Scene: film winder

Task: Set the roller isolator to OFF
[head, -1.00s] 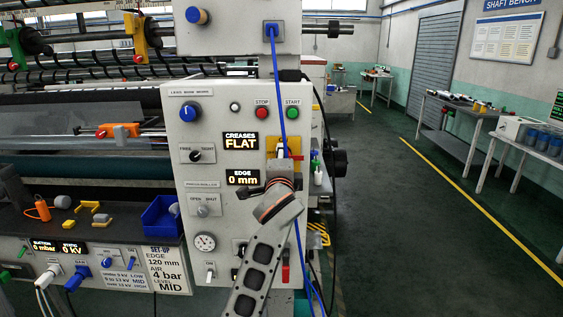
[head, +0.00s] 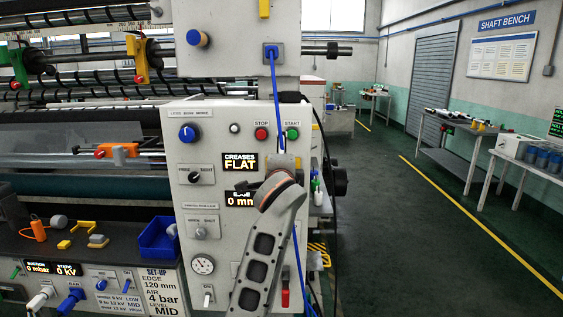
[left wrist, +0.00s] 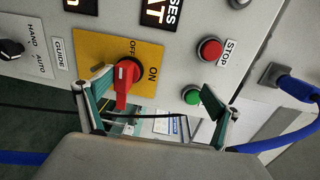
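The roller isolator in the left wrist view is a red handle (left wrist: 123,82) on a yellow plate (left wrist: 95,48) marked OFF and ON. The handle's long end points down the picture, away from the word OFF. The word ON is to its right. My left gripper (left wrist: 161,103) is open, its two fingers wide apart. The handle lies between them, close beside the left-hand finger; whether they touch I cannot tell. In the head view my left arm's wrist hides the isolator and the fingertips. My right gripper is not in view.
A red STOP button (left wrist: 209,49) and a green START button (left wrist: 192,96) are near the right-hand finger. The CREASES display (head: 240,162) reads FLAT. A blue cable (head: 277,105) hangs in front of the panel. Open floor lies to the right.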

